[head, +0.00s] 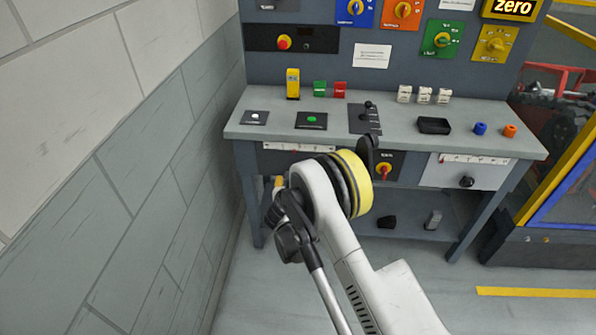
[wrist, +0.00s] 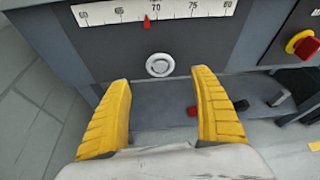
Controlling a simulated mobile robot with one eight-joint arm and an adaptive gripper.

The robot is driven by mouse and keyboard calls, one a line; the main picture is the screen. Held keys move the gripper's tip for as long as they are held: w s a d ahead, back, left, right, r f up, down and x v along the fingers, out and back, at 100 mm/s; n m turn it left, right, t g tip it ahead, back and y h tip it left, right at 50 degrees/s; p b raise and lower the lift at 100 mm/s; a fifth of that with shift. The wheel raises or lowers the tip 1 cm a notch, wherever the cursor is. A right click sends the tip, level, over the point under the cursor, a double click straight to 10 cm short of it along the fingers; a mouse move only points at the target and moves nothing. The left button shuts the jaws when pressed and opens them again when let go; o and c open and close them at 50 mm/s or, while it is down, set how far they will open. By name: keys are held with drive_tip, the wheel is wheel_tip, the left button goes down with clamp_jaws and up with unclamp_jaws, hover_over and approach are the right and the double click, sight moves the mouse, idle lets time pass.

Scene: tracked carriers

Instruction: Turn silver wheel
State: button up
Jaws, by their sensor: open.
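The silver wheel (wrist: 160,65) is a small round knob on the dark front panel of the workbench, seen in the wrist view below a white scale (wrist: 150,10). A red pointer (wrist: 147,22) on the scale stands just left of 70. My gripper (wrist: 160,80) has two yellow fingers, open and apart. The wheel shows between and beyond the fingertips, and nothing is held. In the head view my arm hides the wheel and most of the gripper; a bit of yellow finger (head: 279,182) shows beside the arm.
The workbench top (head: 225,128) carries buttons, a joystick (head: 368,106), a black tray (head: 434,125) and blue and orange pieces. A red knob (wrist: 303,44) on a yellow plate is right of the wheel. A wall (head: 130,160) runs close on the left.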

drive_tip(key=b+x, duration=0.3)
drive_tip(key=x, duration=0.6)
drive_tip(key=shift+w+f, duration=0.25)
drive_tip(key=shift+w, duration=0.05)
drive_tip(key=c, duration=1.2)
